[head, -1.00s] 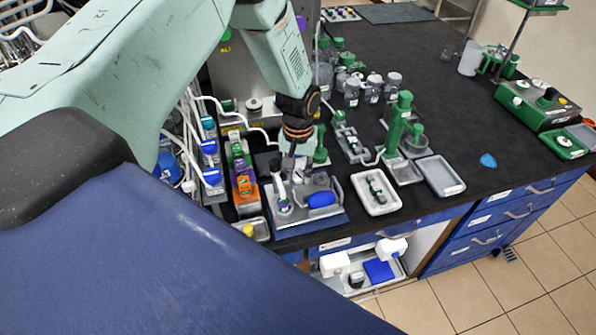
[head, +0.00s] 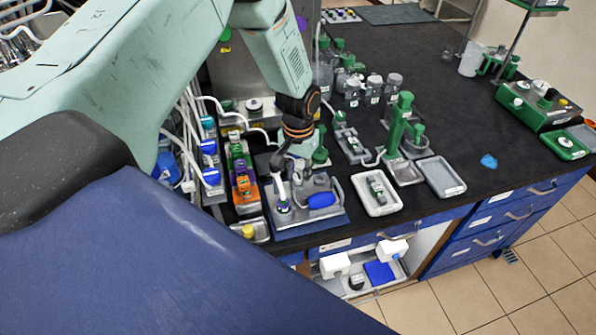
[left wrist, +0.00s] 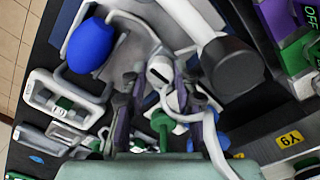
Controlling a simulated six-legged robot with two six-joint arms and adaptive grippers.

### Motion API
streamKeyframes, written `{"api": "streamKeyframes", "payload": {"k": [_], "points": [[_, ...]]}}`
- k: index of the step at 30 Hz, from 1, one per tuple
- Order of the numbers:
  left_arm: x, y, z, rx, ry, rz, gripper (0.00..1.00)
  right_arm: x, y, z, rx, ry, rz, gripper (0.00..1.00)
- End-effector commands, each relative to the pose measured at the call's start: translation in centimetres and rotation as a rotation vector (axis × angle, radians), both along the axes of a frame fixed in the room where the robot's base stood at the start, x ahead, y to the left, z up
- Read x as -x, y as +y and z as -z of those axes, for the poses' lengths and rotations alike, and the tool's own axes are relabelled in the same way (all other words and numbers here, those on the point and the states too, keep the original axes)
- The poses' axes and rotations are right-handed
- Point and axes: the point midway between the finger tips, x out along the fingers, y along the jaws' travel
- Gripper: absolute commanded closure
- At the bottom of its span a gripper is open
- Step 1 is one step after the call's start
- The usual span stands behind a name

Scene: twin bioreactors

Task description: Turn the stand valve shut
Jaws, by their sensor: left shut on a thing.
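My left gripper (head: 291,173) reaches down from above over a grey tray (head: 338,217) on the near edge of the bench. In the left wrist view, its fingers (left wrist: 165,95) are on either side of a small grey and white part, which I take to be the stand valve (left wrist: 160,70). The gripper is shut on it. The fingers and the angle hide much of the valve, and I cannot tell how far it is turned. A blue bulb (head: 322,200) lies beside it, also in the left wrist view (left wrist: 91,46). My right gripper is not in view.
A white tray (head: 394,207) and a grey tray (head: 441,176) stand to the right. Orange and purple blocks (head: 243,188) stand close on the left. Green stands (head: 398,123) and jars (head: 374,90) are behind. The bench's right middle is mostly clear.

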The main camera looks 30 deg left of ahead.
Motion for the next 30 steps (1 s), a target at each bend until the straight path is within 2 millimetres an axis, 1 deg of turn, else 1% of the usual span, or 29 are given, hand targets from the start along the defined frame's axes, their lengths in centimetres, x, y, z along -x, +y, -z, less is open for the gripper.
{"api": "streamKeyframes", "payload": {"k": [3, 4, 11, 19, 22, 26, 30], "points": [[-0.2, 0.0, -0.1, -0.002, -0.007, 0.002, 1.0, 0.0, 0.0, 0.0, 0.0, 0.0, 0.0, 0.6], [-0.2, 0.0, -0.1, -0.002, -0.007, 0.002, 0.69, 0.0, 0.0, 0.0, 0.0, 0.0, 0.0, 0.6], [-0.1, 0.0, 0.0, -0.001, -0.003, 0.0, 0.49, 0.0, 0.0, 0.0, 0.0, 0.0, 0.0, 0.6], [-0.1, 0.0, 0.0, 0.0, -0.001, 0.0, 0.48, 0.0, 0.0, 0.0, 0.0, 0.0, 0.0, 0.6], [-0.1, 0.0, -0.4, 0.0, -0.003, -0.001, 0.48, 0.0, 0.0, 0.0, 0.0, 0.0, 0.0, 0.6], [-0.2, 0.0, -2.1, 0.001, -0.005, -0.001, 0.48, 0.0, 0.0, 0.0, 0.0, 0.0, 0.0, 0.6], [-0.1, 0.0, -5.0, 0.001, -0.005, -0.001, 0.48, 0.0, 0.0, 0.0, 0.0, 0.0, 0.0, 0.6]]}}
